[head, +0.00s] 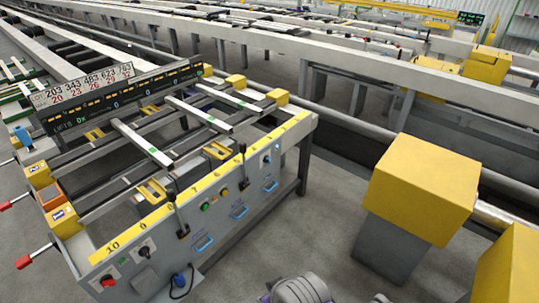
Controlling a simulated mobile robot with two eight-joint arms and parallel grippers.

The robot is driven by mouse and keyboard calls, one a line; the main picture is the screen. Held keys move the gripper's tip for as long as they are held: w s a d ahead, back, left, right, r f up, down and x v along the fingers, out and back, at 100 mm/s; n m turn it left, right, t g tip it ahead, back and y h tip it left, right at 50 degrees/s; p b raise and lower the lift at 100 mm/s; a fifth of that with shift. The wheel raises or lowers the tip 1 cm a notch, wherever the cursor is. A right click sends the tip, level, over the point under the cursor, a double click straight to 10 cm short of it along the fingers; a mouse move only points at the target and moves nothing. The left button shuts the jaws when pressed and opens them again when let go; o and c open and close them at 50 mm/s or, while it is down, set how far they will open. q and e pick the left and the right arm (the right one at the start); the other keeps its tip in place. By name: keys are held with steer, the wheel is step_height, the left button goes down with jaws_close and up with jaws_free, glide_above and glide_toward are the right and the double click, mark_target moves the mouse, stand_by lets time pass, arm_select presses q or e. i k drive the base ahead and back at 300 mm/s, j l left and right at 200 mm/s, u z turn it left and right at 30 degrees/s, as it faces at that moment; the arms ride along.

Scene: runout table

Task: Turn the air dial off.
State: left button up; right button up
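The front panel (225,232) of the runout table carries several small controls. A dark dial on a white plate (145,252) sits near its left end. Another small dial on a pale plate (266,158) sits near its right end, beside a small blue light or button (277,146). The labels are too small to read, so I cannot tell which dial is the air dial or how either is set. Neither of my grippers is in view. Grey rounded parts at the bottom edge look like my own body, well apart from the panel.
Black levers (182,222) stand out from the panel, with blue handles (204,243) below. A red button (108,281) sits low left. Red-tipped levers (24,262) jut out left. A yellow-topped box (425,188) stands at right. Grey floor (300,235) lies clear between.

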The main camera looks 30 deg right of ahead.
mark_target(267, 159)
steer(key=i+l+u, duration=0.1)
steer(key=l, duration=0.3)
steer(key=i+l+u, duration=0.1)
steer(key=i+l, duration=0.15)
steer(key=l, duration=0.15)
steer(key=i+l+u, duration=0.1)
steer(key=l, duration=0.3)
steer(key=i+l, duration=0.15)
steer(key=l, duration=0.25)
steer(key=i+l+u, duration=0.15)
steer(key=l, duration=0.25)
